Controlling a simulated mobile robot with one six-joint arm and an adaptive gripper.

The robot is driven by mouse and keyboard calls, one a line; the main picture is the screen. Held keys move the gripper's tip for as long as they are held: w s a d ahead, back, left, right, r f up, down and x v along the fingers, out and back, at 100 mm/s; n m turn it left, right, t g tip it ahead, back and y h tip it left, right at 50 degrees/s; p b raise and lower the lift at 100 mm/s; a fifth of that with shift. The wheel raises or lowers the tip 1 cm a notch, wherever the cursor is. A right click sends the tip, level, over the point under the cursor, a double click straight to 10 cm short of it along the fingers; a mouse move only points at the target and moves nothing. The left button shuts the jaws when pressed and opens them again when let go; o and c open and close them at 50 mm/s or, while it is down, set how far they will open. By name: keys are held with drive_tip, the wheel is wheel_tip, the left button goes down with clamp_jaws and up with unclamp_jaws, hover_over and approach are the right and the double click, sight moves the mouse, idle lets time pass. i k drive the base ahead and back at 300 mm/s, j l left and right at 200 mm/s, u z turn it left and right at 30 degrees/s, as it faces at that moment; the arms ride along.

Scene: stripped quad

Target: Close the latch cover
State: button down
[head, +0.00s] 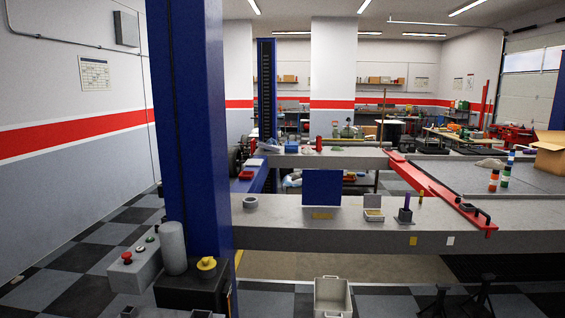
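No part is marked as the latch cover, so I cannot tell for sure which one it is. A blue flat panel (322,187) stands upright on the near grey beam (280,237), with a yellow patch (322,216) at its foot. To its right, a small grey box (374,216) sits on the same beam with a pale lid (372,201) raised at its back, so it looks open. My gripper is not in view.
A blue post (190,120) rises at the left. A control box with a red button (127,257) and a grey cylinder (172,248) stand beside it. A grey ring (250,202) and a purple-topped post (405,208) are on the beam. An open bin (332,297) stands below.

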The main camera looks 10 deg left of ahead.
sight(320, 187)
drive_tip(key=i+j+z, duration=0.15)
drive_tip(key=i, duration=0.35)
drive_tip(key=i+j+z, duration=0.2)
drive_tip(key=i, duration=0.3)
drive_tip(key=i+j+z, duration=0.15)
drive_tip(key=i, duration=0.3)
drive_tip(key=i+j+z, duration=0.15)
drive_tip(key=i+j, duration=0.25)
drive_tip(key=i, duration=0.05)
